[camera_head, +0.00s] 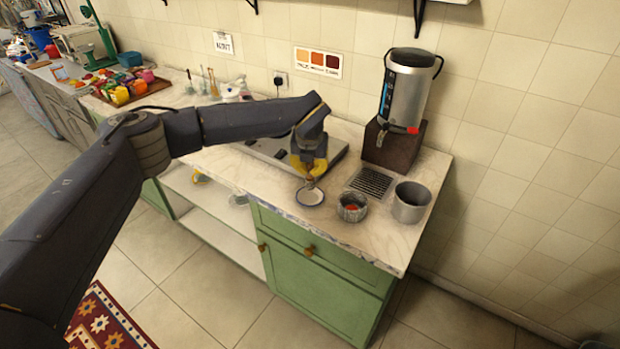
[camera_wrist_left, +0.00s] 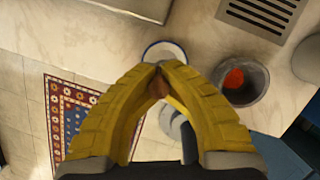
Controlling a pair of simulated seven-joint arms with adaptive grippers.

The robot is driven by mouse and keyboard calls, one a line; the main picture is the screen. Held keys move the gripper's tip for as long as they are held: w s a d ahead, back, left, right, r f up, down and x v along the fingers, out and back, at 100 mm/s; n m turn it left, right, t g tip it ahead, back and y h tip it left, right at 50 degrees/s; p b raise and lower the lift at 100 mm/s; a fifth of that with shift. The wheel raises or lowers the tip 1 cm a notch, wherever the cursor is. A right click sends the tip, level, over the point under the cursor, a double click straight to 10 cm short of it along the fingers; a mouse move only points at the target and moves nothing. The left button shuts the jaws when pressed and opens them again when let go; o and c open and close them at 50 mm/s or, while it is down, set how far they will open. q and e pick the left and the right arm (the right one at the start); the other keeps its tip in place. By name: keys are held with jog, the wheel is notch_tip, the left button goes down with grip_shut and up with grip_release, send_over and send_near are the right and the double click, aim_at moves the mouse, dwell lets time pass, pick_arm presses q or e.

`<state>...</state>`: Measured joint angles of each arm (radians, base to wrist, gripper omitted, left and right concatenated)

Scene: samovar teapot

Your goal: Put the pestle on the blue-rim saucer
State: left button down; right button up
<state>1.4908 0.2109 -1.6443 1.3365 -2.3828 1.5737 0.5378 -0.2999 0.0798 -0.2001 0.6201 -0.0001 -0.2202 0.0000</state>
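The blue-rim saucer (camera_head: 310,198) lies on the counter near its front edge, a white dish with a dark blue rim. It also shows in the left wrist view (camera_wrist_left: 164,49), partly covered by my fingers. My left gripper (camera_head: 309,172) is just above the saucer, its yellow fingers pointing down. In the left wrist view its fingertips (camera_wrist_left: 160,72) close around the pestle (camera_wrist_left: 157,89), of which a small brown part shows between them. Most of the pestle is hidden by the fingers. I cannot tell whether it touches the saucer. My right gripper is out of view.
Right of the saucer stand a small metal bowl (camera_head: 352,208) with something red inside and a grey pot (camera_head: 410,203). Behind them are a drain grate (camera_head: 371,182) and the samovar (camera_head: 409,84) on a brown block. A metal tray (camera_head: 268,150) lies behind my gripper.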

aim_at(310, 182)
pick_arm(q)
jog(key=shift+f, duration=1.9)
jog(key=shift+f, duration=0.15)
jog(key=c, duration=1.5)
grip_release()
jog(key=v, duration=1.2)
